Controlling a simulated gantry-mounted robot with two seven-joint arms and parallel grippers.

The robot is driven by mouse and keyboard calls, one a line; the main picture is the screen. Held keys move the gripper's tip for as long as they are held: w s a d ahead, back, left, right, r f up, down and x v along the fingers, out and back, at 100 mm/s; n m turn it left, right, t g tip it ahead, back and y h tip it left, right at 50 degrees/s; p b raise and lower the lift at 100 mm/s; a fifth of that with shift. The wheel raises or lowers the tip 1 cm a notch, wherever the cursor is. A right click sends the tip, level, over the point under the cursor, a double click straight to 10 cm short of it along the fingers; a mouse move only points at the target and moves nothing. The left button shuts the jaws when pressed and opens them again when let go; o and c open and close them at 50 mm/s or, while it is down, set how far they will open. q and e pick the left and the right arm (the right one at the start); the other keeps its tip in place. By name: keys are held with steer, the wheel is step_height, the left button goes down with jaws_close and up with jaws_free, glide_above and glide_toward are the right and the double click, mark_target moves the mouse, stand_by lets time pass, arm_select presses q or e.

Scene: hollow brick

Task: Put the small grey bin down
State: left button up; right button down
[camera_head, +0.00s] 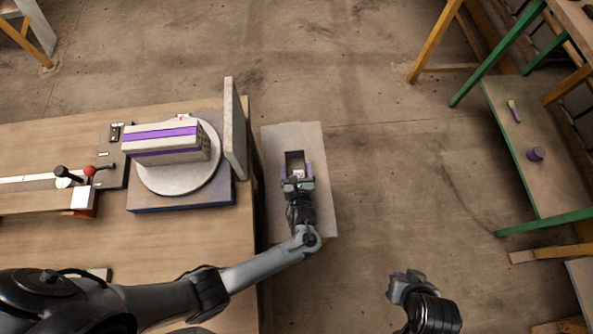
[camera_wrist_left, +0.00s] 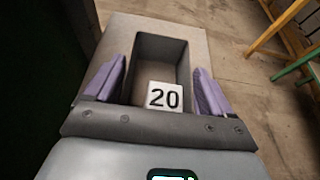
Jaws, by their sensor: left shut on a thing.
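The small grey bin (camera_head: 295,157) is in my left gripper (camera_head: 297,168), over a pale grey slab (camera_head: 287,130) beside the wooden table. In the left wrist view the bin (camera_wrist_left: 163,58) is open-topped and looks empty, with a white "20" label on its near side. The purple fingers of my left gripper (camera_wrist_left: 160,80) are on either side of it. I cannot tell whether its bottom touches the slab. My right gripper (camera_head: 408,281) is at the lower middle, apart from everything; its fingers are too unclear to judge.
On the wooden table (camera_head: 215,235), a cream and purple hollow brick (camera_head: 165,145) rests on a round turntable (camera_head: 180,180), beside an upright grey panel (camera_head: 235,130). Levers stand further left. A green-edged bench (camera_head: 520,150) is at right. Bare floor (camera_head: 400,170) lies between.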

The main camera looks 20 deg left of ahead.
arm_select(q)
step_height(320, 180, down, 2)
steer(key=shift+f+b, duration=0.1)
steer(key=shift+b, duration=0.35)
steer(key=o, duration=0.9)
steer(key=shift+f, duration=0.1)
steer(key=shift+r, duration=0.2)
steer(key=shift+s+d+r+p, duration=0.2)
steer(key=shift+s+p, duration=0.1)
steer(key=shift+p, duration=0.05)
steer(key=shift+p+v, duration=1.15)
steer(key=shift+v, duration=2.15)
